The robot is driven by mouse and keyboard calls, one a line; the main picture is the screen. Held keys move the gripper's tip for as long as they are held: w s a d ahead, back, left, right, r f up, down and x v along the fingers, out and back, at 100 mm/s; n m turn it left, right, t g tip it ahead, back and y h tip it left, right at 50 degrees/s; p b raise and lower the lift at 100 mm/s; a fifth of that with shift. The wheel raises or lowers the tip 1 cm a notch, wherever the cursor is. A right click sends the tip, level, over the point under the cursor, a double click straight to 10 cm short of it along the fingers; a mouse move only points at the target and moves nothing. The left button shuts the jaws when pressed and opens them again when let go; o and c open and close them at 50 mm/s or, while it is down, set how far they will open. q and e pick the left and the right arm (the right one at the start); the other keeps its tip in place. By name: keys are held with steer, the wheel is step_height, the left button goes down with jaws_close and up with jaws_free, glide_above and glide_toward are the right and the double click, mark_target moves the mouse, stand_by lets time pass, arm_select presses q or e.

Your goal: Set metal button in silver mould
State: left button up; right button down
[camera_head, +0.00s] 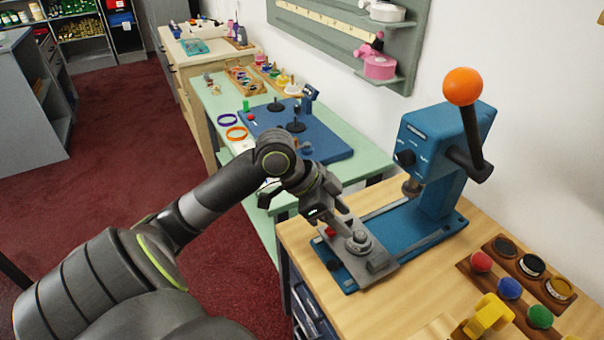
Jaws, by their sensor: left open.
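The silver mould (358,243) is a round grey metal die on the grey sliding plate of the blue button press. It stands near the plate's front end, and a small red piece (331,231) is beside it. My left gripper (328,211) is open above the plate, just behind and left of the mould. I cannot make out anything between its fingers. I cannot pick out a separate metal button; it may be hidden by the gripper or too small to tell. My right gripper is not in view.
The blue press (436,150) with an orange-knobbed lever (463,87) stands on the wooden counter (440,285). A wooden holder (507,247) with coloured balls and dark round dies is at right, near a yellow piece (488,316). A green table (350,172) with another blue base lies behind.

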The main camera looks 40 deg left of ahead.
arm_select(q)
steer(key=p+v, duration=0.5)
steer(key=v, duration=0.8)
steer(key=shift+r, duration=0.15)
stand_by(0.8)
